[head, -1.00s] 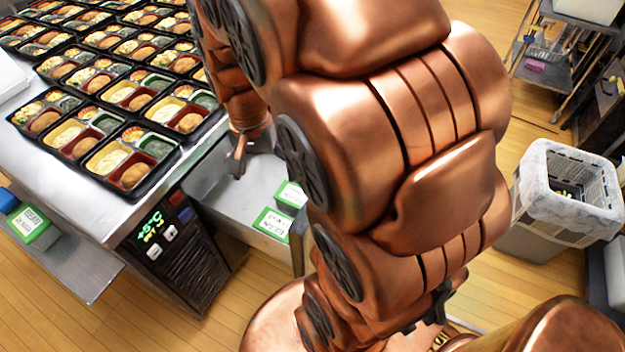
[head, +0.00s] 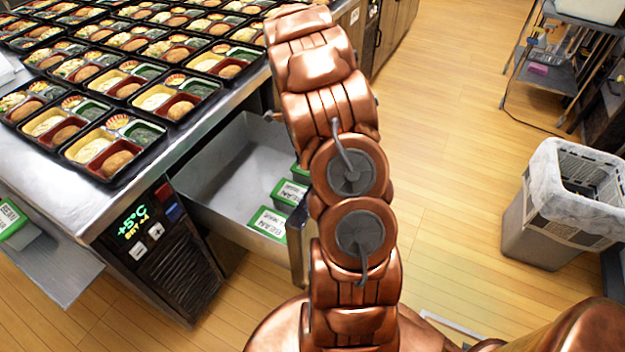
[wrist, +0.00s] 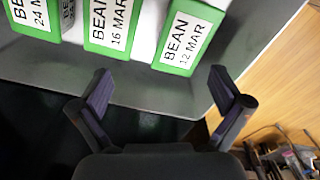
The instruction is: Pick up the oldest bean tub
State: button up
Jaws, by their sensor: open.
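In the wrist view, green-lidded bean tubs stand in a row. The tub labelled BEAN 12 MAR (wrist: 186,40) is at the right and bears the earliest date I can read. The BEAN 16 MAR tub (wrist: 110,27) is left of it. A BEAN tub reading 24 M, cut off (wrist: 35,14), is at the far left, with another partly hidden label beside it. My gripper (wrist: 160,79) is open and empty, short of the tubs, its right finger nearest the 12 MAR tub. In the head view, my arm hides the gripper and part of the drawer's tubs (head: 270,223).
The tubs are in an open metal drawer (head: 205,178) under a counter covered with bento trays (head: 115,148). Another green-lidded tub (head: 12,220) sits on a low shelf at the left. A lined bin (head: 565,205) stands on the right. The wooden floor between is clear.

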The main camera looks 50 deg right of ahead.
jog(key=d+f+m, duration=0.1)
jog(key=f, duration=0.1)
jog(key=d+f+m+b, duration=0.1)
jog(key=d+f, duration=0.1)
jog(key=f, duration=0.1)
jog(key=d+f+m, duration=0.1)
jog(key=d+f, duration=0.1)
jog(key=f, duration=0.1)
jog(key=shift+w+m, duration=0.3)
jog(key=shift+m, duration=0.1)
jog(key=shift+a+f, duration=0.15)
jog(key=shift+f, duration=1.8)
jog(key=shift+a+f, duration=0.1)
jog(key=shift+f, duration=1.85)
jog(key=c, duration=1.2)
